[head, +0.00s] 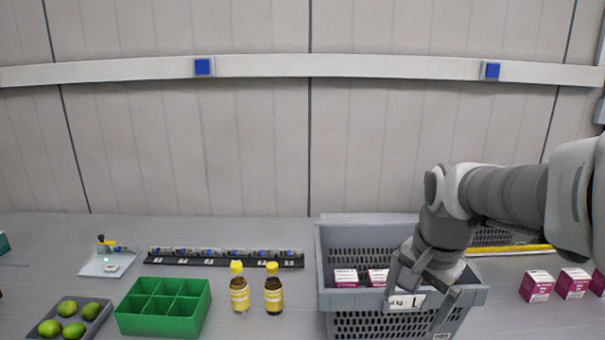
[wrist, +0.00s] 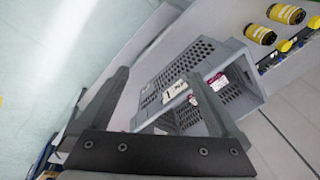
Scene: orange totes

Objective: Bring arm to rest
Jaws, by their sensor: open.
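My gripper (head: 419,294) is at the front right of a grey crate (head: 465,300), in front of its front wall in the head view. My arm reaches in from the right. In the wrist view my gripper (wrist: 165,95) has its two fingers wide apart with nothing held between them. The grey crate (wrist: 190,65) shows beyond the fingers. Two pink and white boxes, one at the left (head: 346,277) and one beside it (head: 378,277), are in the crate. My arm and gripper hide part of the crate's right side.
Several pink and white boxes (head: 537,286) stand right of the crate. Two yellow-capped bottles (head: 239,290) stand to its left. Further left are a green divided box (head: 165,307), a tray of limes (head: 98,322) and a black strip (head: 225,260). A yellow bar (head: 510,249) lies behind.

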